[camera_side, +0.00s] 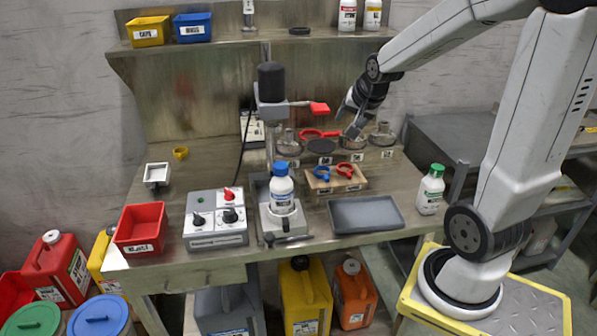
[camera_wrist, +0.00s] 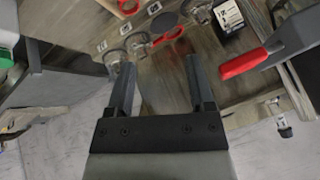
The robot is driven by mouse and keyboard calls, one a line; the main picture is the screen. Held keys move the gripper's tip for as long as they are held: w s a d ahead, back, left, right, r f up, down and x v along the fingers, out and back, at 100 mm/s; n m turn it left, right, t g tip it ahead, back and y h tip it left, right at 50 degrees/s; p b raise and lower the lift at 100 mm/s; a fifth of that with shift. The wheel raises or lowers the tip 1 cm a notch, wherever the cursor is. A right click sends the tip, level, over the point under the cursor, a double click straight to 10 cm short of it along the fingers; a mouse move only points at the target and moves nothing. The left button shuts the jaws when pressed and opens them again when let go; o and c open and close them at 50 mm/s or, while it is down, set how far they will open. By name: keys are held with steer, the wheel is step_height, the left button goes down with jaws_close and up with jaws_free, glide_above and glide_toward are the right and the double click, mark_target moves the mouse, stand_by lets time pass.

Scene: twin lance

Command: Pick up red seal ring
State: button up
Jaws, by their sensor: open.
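A red ring with a short tab (camera_side: 345,169) lies in a wooden holder (camera_side: 336,184), beside a similar blue ring (camera_side: 320,173). In the wrist view, the red ring (camera_wrist: 128,7) is cut off by the top edge, near the blue ring (camera_wrist: 153,8). Another red ring-like piece (camera_side: 313,134) lies at the back among metal cups; it also shows in the wrist view (camera_wrist: 168,37). My gripper (camera_side: 353,128) is open and empty above the back row of cups, behind the wooden holder. In the wrist view its fingers (camera_wrist: 160,62) are spread apart.
A press with a red lever (camera_side: 319,108) stands left of my gripper, with a blue-capped bottle (camera_side: 282,188) under it. A grey tray (camera_side: 366,214), a green-capped bottle (camera_side: 430,190), a control box (camera_side: 215,219) and a red bin (camera_side: 140,228) occupy the front of the bench.

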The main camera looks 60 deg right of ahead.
steer(key=w+d+f+n+g+y, duration=0.1)
steer(key=w+d+f, duration=0.1)
steer(key=d+f, duration=0.2)
steer(key=w+d+f+n+g+y, duration=0.1)
steer(key=w+d+f+g, duration=0.1)
steer(key=d+f, duration=0.3)
steer(key=w+d+f+n+g+y, duration=0.1)
steer(key=d+f+n+g, duration=0.1)
steer(key=d+f, duration=0.3)
steer(key=shift+w+f+y, duration=0.3)
steer(key=shift+w+f, duration=0.1)
steer(key=shift+f, duration=0.45)
steer(key=shift+d+f+g, duration=0.2)
steer(key=shift+f+g, duration=0.1)
steer(key=shift+f, duration=0.3)
steer(key=shift+s+f, duration=0.1)
steer(key=shift+f, duration=3.75)
steer(key=shift+c, duration=0.2)
jaws_close()
